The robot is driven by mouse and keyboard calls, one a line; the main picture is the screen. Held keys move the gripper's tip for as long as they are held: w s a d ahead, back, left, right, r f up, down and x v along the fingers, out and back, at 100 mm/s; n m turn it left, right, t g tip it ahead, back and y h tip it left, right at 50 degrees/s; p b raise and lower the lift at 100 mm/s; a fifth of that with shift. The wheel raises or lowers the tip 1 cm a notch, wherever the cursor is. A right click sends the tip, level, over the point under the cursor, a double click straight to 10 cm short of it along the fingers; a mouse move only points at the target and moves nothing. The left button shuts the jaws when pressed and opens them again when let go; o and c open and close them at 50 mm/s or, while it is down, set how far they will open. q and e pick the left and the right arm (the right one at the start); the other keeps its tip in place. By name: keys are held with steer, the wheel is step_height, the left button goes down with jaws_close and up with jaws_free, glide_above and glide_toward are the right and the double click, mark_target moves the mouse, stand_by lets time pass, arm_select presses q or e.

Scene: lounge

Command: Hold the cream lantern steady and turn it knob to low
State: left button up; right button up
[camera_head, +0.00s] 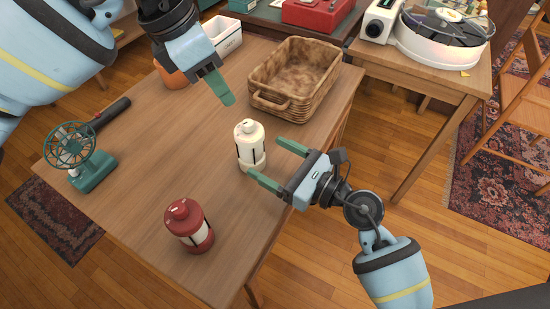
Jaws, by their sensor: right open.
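The cream lantern (249,146) stands upright on the wooden table (150,165), with its small cap at the top. My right gripper (264,156) is open just to the right of it, its two green fingers pointing left toward the lantern. The lower finger's tip overlaps the lantern's base in the picture; I cannot tell whether it touches. My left gripper (228,100) hangs above the table, up and to the left of the lantern and apart from it. Its fingers are seen edge-on, so their gap is hidden. The lantern's knob cannot be made out clearly.
A red lantern (189,226) stands nearer the front. A wicker basket (295,75) is behind the cream lantern. A green fan (82,158), a dark cylindrical object (110,114) and an orange pot (172,76) are on the left. A turntable (444,26) sits on another table.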

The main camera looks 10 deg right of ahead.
mark_target(244, 144)
steer(key=shift+w+a, duration=0.1)
steer(key=shift+x, duration=3.8)
